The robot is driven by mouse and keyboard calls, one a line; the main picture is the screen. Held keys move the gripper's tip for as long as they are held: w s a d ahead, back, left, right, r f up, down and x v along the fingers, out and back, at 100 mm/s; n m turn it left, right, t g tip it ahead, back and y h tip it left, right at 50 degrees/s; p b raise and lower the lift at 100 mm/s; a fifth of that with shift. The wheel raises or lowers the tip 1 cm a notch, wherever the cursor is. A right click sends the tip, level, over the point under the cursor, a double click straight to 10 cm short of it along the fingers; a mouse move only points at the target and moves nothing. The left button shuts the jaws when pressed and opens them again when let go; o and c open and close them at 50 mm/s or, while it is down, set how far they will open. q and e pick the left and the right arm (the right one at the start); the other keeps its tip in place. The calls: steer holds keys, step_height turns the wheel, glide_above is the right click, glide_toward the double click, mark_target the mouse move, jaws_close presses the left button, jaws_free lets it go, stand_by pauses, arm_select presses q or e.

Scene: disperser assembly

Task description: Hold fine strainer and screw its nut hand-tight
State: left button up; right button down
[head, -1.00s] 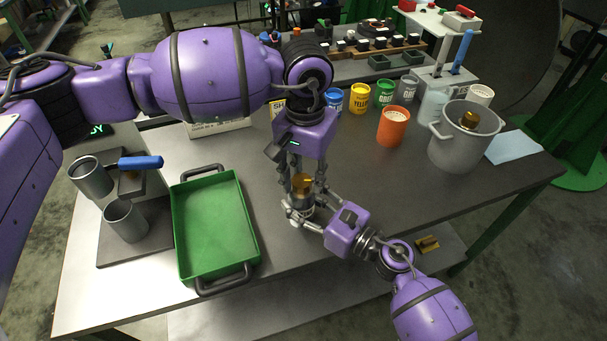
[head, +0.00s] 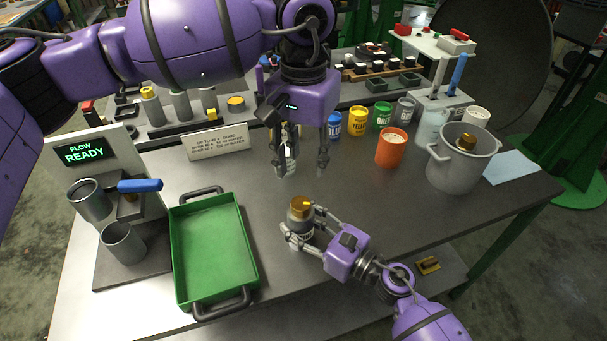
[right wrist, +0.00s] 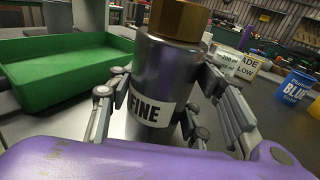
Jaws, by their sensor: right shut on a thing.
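The fine strainer is a grey metal cylinder (right wrist: 165,75) with a white "FINE" label, upright in the right wrist view. It also shows at the front middle of the table in the head view (head: 298,228). A brass hex nut (head: 300,207) sits on its top and fills the upper edge of the right wrist view (right wrist: 179,18). My right gripper (head: 296,238) is shut around the strainer body, one finger on each side. My left gripper (head: 300,167) is above and behind the strainer, fingers pointing down, open and apart from the nut.
A green tray (head: 213,250) stands left, beside a flow station (head: 85,155) reading "READY" with grey cups. An orange cup (head: 391,148), colored cans and a grey pot (head: 460,165) stand right. A sign (head: 217,142) stands at the back. Table around the strainer is clear.

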arm_select(q)
steer(key=shift+r, duration=0.45)
arm_select(e)
steer(key=c, duration=0.8)
jaws_free()
steer(key=shift+d, duration=0.1)
